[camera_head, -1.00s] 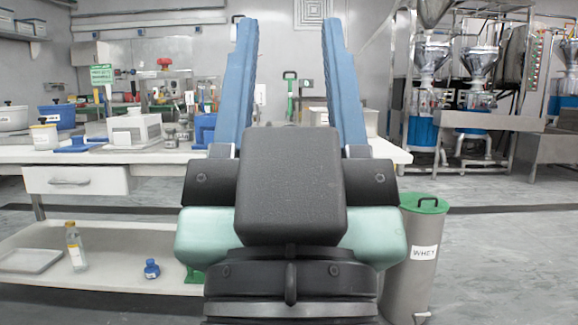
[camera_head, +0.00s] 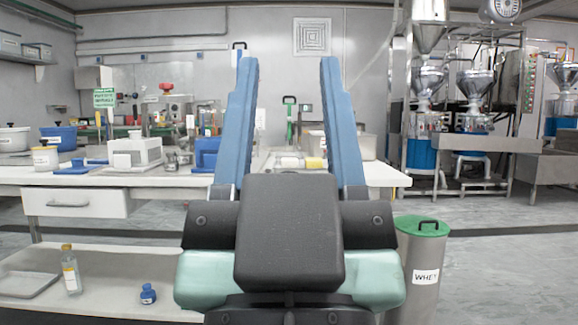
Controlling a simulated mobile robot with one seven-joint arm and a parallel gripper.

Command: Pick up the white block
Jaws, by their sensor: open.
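My gripper (camera_head: 287,60) rises in the middle foreground, seen from behind. Its two blue fingers stand wide apart with nothing held between them. A white box-shaped thing (camera_head: 136,152) sits on the white bench to the left of my fingers, apart from them. I cannot tell if it is the white block. A pale, yellow-ended thing (camera_head: 300,163) lies on the bench beyond the gap between my fingers. My gripper's dark body hides part of the bench behind it.
The white bench (camera_head: 90,181) holds blue and white containers at left. A lower shelf (camera_head: 110,300) carries a bottle (camera_head: 71,272) and a small blue jar (camera_head: 148,294). A WHEY bin with a green lid (camera_head: 424,277) stands at right. Steel machines fill the back right; floor there is open.

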